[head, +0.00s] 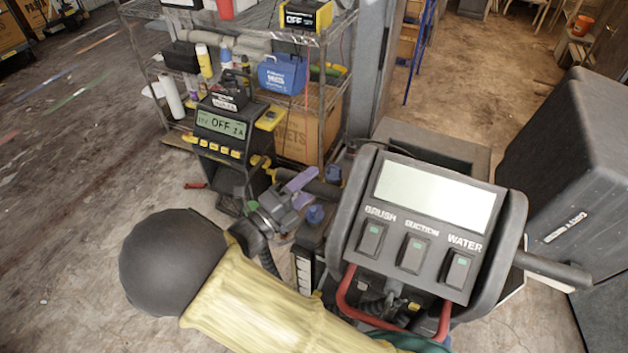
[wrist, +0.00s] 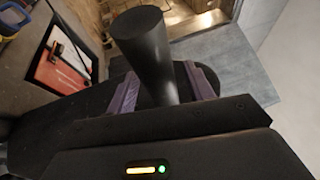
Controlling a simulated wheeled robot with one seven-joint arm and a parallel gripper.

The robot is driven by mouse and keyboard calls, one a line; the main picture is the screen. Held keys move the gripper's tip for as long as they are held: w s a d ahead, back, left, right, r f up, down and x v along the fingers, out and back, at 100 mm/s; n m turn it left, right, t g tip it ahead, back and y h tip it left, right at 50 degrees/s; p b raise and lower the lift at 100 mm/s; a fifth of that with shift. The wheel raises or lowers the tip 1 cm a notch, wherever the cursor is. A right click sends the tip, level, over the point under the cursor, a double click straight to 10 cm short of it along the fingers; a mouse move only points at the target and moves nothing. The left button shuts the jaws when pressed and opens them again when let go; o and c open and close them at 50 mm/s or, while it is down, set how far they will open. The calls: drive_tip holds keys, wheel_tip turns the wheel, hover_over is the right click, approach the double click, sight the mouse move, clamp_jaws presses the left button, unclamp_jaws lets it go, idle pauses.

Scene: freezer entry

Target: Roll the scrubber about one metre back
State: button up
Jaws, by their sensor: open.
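The scrubber (head: 372,255) stands close in front of me at the right. Its control panel (head: 425,225) has a pale screen and switches marked BRUSH, SUCTION and WATER. A black side handle (head: 325,190) sticks out to its left, and another to its right (head: 555,270). My gripper (head: 304,190), with purple fingers, is at the left handle. In the wrist view the black handle bar (wrist: 142,38) stands between the two open fingers, and my gripper is not shut on it. Whether the fingers touch it I cannot tell. The scrubber's lower body is mostly hidden.
A wire shelf (head: 335,100) with bottles and a blue case (head: 283,73) stands behind. The floor at the left (head: 80,200) is clear.

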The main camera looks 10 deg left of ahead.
drive_tip(key=b+v, duration=0.2)
drive_tip(key=v, duration=1.4)
drive_tip(key=shift+w+d, duration=0.1)
drive_tip(key=shift+d, duration=0.05)
